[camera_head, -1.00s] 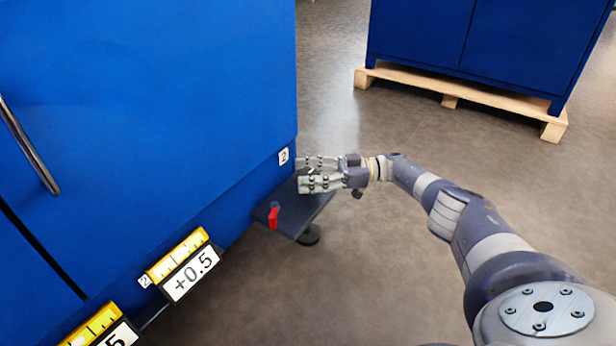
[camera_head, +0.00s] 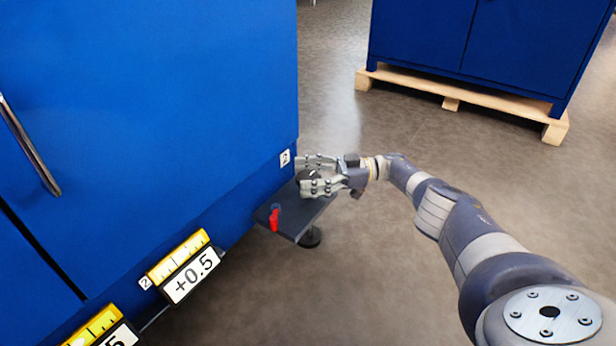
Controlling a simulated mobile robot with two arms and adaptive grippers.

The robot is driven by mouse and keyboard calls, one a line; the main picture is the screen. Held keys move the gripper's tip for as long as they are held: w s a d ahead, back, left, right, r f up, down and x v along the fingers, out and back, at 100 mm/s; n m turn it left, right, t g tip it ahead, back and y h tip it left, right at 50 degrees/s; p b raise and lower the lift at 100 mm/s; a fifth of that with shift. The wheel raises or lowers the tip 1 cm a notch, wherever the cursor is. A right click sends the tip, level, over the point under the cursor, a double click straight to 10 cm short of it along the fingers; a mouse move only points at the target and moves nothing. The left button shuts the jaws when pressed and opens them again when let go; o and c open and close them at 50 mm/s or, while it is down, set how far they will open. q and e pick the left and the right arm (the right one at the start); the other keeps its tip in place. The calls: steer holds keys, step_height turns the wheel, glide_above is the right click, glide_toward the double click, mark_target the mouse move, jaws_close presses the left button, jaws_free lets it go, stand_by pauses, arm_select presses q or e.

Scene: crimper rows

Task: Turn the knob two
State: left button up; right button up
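A small white label with a 2 (camera_head: 285,158) sits on the blue cabinet's right edge. Beside it, a dark round knob (camera_head: 304,176) shows partly above a dark shelf plate, mostly hidden by my fingers. My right gripper (camera_head: 312,175) reaches in from the right, its two light grey fingers spread apart on either side of the knob. Whether they touch it is too small to tell. My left gripper is not in view.
A red lever (camera_head: 274,220) stands on the dark shelf plate (camera_head: 312,212) close to my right gripper. Yellow scales with a +0.5 plate (camera_head: 194,276) line the cabinet's lower edge. Another blue cabinet stands on a wooden pallet (camera_head: 450,92) behind. The floor at right is clear.

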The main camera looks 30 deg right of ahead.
mark_target(308, 177)
steer(key=shift+s+d, duration=0.1)
steer(key=shift+d, duration=0.05)
steer(key=shift+r, duration=0.1)
steer(key=shift+r, duration=0.25)
step_height(308, 177, up, 9)
steer(key=shift+r, duration=0.1)
stand_by(0.4)
